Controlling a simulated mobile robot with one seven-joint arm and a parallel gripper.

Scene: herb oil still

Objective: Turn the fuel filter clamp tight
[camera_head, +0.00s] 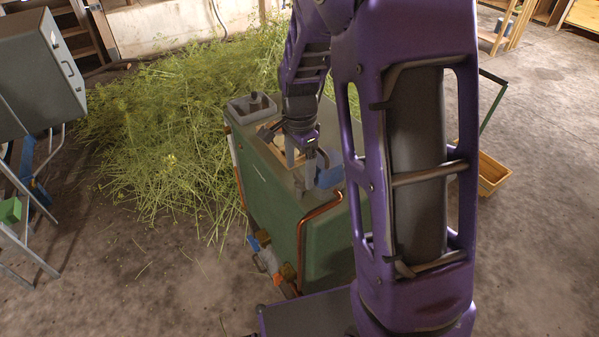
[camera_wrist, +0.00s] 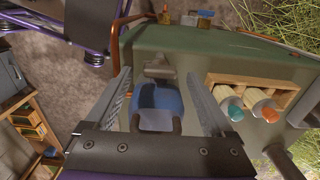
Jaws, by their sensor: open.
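A blue rounded part with grey metal pieces (camera_wrist: 158,98) sits on the top of the green cabinet (camera_wrist: 215,50). It may be the fuel filter with its clamp, but I cannot tell for certain. In the head view the blue part (camera_head: 329,177) shows just right of my gripper (camera_head: 300,172), partly hidden by my arm. In the wrist view my gripper (camera_wrist: 158,86) is open, with one finger on each side of the blue part. I cannot tell whether either finger touches it. No clamp handle is clearly readable.
A wooden rack (camera_wrist: 249,84) with teal- and orange-ended items stands right of the fingers in the wrist view. A grey tray (camera_head: 243,112) sits on the cabinet's far corner. A copper pipe (camera_head: 301,240) runs down the cabinet. Cut herbs (camera_head: 160,130) cover the floor behind.

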